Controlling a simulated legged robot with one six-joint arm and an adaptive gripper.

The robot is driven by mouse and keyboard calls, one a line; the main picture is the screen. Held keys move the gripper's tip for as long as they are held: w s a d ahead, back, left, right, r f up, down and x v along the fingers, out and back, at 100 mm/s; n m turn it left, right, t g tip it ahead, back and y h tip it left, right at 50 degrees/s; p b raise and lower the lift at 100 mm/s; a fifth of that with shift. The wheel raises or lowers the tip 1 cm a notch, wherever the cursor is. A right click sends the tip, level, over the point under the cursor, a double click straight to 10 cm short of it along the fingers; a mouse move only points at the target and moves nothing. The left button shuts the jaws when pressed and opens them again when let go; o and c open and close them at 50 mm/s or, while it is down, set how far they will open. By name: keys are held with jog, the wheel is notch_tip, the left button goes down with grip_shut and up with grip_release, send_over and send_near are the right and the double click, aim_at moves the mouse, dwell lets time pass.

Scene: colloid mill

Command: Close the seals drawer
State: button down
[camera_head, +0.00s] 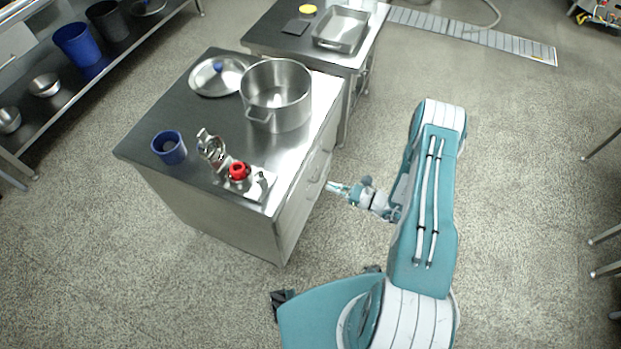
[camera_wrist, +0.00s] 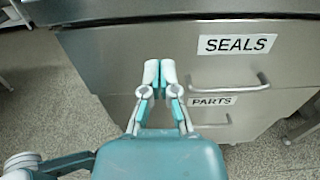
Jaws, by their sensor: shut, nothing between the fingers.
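The seals drawer (camera_wrist: 130,55) is a brushed-steel front with a white SEALS label (camera_wrist: 237,44) and a bar handle (camera_wrist: 230,86). It sits under the countertop of the steel cabinet, and its front looks close to flush; any small gap is hard to judge. My gripper (camera_wrist: 160,72) is shut and empty, its fingertips together in front of the drawer's left part, left of the handle. I cannot tell whether they touch it. In the head view my gripper (camera_head: 331,187) is beside the cabinet's drawer side.
The parts drawer (camera_wrist: 270,105), labelled PARTS, lies below. On the cabinet top (camera_head: 190,115) are a large pot (camera_head: 277,95), a lid (camera_head: 217,77), a blue cup (camera_head: 169,147) and a metal device with a red knob (camera_head: 239,171). A second table (camera_head: 275,38) stands behind.

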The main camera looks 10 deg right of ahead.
jog(key=x, duration=0.5)
jog(key=s+x, duration=0.1)
jog(key=x, duration=0.1)
jog(key=shift+w+a, duration=0.2)
jog(key=shift+a, duration=0.4)
jog(key=shift+w+d, duration=0.3)
jog(key=shift+w, duration=0.2)
jog(key=shift+a, duration=0.8)
jog(key=shift+w+a, duration=0.5)
jog(key=shift+w+d, duration=0.15)
jog(key=shift+d, duration=0.2)
jog(key=shift+a+r, duration=0.1)
jog(key=shift+a, duration=0.05)
send_near(301, 177)
jog(key=shift+v, duration=2.35)
